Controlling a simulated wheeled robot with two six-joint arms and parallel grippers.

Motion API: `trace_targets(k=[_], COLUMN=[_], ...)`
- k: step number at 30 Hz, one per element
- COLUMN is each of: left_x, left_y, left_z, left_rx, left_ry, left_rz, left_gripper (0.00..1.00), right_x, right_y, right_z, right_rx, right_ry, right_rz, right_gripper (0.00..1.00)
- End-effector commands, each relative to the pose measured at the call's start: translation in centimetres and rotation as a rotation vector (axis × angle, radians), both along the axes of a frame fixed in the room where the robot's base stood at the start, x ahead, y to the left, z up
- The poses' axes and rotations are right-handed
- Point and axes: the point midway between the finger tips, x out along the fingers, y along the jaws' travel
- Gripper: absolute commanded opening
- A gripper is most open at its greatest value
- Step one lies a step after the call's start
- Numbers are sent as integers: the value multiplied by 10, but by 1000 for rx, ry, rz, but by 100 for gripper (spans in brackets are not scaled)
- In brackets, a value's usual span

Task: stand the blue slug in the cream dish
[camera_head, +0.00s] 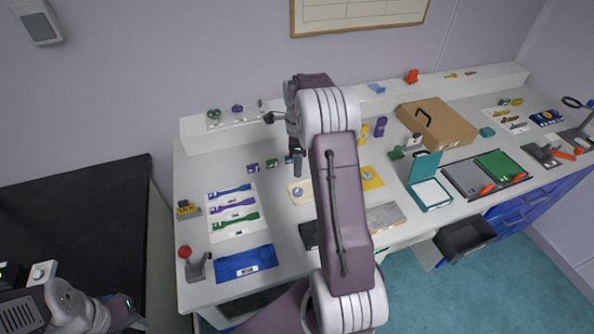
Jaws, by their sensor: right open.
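A row of small labelled pieces stands on the bench left of my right gripper: a purple one (253,167), a green one (272,163) and a blue one (288,160). The blue one appears to be the blue slug; it is small and partly beside the gripper in the picture. My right gripper (297,171) points down, open, close to the blue slug; I see nothing held. A cream plate (306,187) with a round grey piece lies just in front of it and appears to be the cream dish. My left gripper (132,308) is at the lower left, away from the bench, its jaws unclear.
My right arm hides the bench middle. A yellow plate (376,183) lies right of it. A white sheet with coloured strips (234,227), a blue mat (246,263) and a red-knobbed lever (186,253) are at left. A cardboard box (440,129) stands right.

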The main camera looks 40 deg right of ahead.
Motion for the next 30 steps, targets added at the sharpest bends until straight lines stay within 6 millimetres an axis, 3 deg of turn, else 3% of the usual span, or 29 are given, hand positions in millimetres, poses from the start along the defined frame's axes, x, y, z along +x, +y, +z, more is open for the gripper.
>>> trace_targets(k=[2,5,9,12,15,19,30], left_x=[0,0,0,0,0,0,0], left_y=[0,0,0,0,0,0,0], left_z=[0,0,0,0,0,0,0], left_rx=[0,0,0,0,0,0,0], left_ry=[0,0,0,0,0,0,0], left_rz=[0,0,0,0,0,0,0], left_gripper=[36,36,36,36,36,36,36], right_x=[-2,-16,-65,-108,-143,-163,-165], right_y=[11,55,134,172,192,201,201], right_z=[1,4,1,-6,-12,-17,-18], right_rx=[-1,-6,-34,-63,-89,-107,-106], right_ry=[-4,-19,-53,-69,-77,-79,-77], right_rz=[79,433,1181,1649,1978,2171,2188], right_gripper=[42,42,42,42,42,42,42])
